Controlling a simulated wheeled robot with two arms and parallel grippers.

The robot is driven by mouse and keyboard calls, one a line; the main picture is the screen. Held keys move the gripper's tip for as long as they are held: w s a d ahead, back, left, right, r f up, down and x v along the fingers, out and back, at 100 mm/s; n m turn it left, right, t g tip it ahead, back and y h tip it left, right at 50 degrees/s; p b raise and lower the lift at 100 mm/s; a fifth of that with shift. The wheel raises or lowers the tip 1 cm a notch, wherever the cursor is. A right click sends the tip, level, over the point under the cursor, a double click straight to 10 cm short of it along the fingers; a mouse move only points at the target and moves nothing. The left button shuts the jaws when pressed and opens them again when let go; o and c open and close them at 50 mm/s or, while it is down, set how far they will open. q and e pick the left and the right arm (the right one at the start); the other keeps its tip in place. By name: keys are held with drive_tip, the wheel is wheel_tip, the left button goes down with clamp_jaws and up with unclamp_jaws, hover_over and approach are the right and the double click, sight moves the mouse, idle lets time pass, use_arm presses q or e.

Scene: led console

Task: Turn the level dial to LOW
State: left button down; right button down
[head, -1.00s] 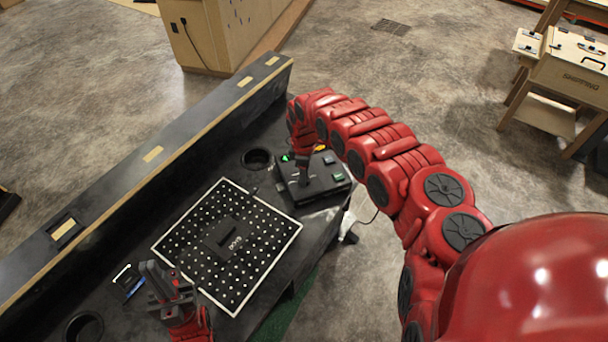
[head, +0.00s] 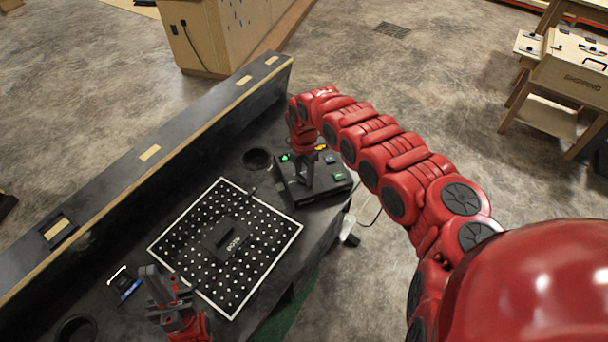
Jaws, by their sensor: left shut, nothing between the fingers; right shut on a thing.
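The control console (head: 331,190) is a black box near the right end of the dark desk. A lit green button (head: 285,157), a yellow one (head: 321,147) and a dim green one (head: 338,176) show on it. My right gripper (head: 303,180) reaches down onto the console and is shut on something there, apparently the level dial. The dial and its markings are hidden behind the gripper and too small to read. My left gripper (head: 170,286) is shut and empty over the front left of the desk, apart from the console.
A black LED board (head: 190,222) with white dots and a white border lies left of the console, a dark block (head: 226,238) on it. A round hole (head: 257,159) is behind. A raised ledge (head: 150,170) runs along the desk's back. A small blue-and-black item (head: 124,283) lies near my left gripper.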

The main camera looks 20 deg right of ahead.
sight(304, 176)
drive_tip(key=shift+n, duration=0.5)
drive_tip(key=shift+c, duration=1.8)
unclamp_jaws()
drive_tip(key=shift+r, duration=0.1)
wheel_tip(304, 176, up, 17)
drive_tip(key=p, duration=1.1)
drive_tip(key=shift+r+p, duration=0.15)
drive_tip(key=shift+p, duration=0.2)
